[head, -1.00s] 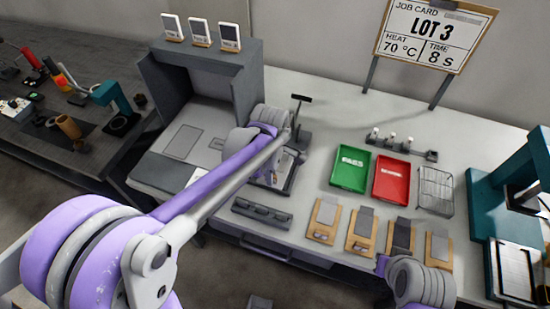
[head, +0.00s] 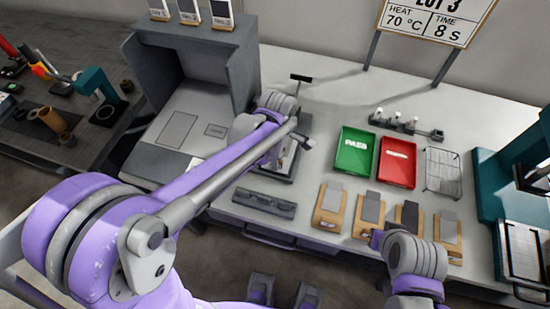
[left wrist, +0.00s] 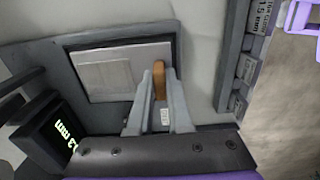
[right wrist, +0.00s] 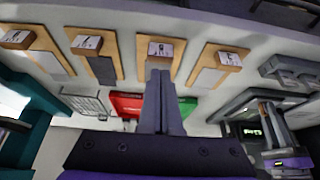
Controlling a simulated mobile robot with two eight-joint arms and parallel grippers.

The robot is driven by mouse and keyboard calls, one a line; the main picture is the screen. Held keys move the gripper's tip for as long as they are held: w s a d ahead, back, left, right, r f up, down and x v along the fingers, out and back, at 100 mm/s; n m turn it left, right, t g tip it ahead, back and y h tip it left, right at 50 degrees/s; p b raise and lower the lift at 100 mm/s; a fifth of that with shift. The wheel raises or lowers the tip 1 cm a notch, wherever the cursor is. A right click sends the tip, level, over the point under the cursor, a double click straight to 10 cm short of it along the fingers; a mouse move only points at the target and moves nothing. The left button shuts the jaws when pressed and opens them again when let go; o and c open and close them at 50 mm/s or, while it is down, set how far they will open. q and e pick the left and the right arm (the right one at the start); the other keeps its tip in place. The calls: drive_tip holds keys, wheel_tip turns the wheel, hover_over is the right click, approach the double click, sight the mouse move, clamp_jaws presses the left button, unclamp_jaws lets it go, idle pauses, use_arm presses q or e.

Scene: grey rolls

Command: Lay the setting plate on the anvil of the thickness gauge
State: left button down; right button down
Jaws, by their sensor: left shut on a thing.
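The thickness gauge (head: 284,160) stands on the bench, mostly hidden behind my left arm in the head view. In the left wrist view its lit display (left wrist: 66,134) reads in mm, partly legible, and a dark-framed base with a lighter grey surface (left wrist: 103,75) lies beyond the fingers. My left gripper (left wrist: 160,105) is shut on the setting plate (left wrist: 159,80), of which an orange-brown part and a small white label show between the fingers. Whether the plate touches the anvil cannot be told. My right gripper (right wrist: 161,100) looks shut and empty, near the bench's front edge.
A grey rack (head: 264,203) lies left of several wooden boards (head: 331,207) along the front edge. Behind them are a green tray (head: 355,152), a red tray (head: 397,163) and a wire basket (head: 443,172). A teal press (head: 490,200) stands at the right.

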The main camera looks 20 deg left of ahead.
use_arm(q)
drive_tip(key=shift+d+f, duration=0.1)
use_arm(e)
drive_tip(key=shift+d+f, duration=0.1)
use_arm(q)
drive_tip(key=c, duration=1.3)
unclamp_jaws()
drive_tip(key=shift+f, duration=0.1)
drive_tip(key=o, duration=0.5)
drive_tip(key=shift+c, duration=0.2)
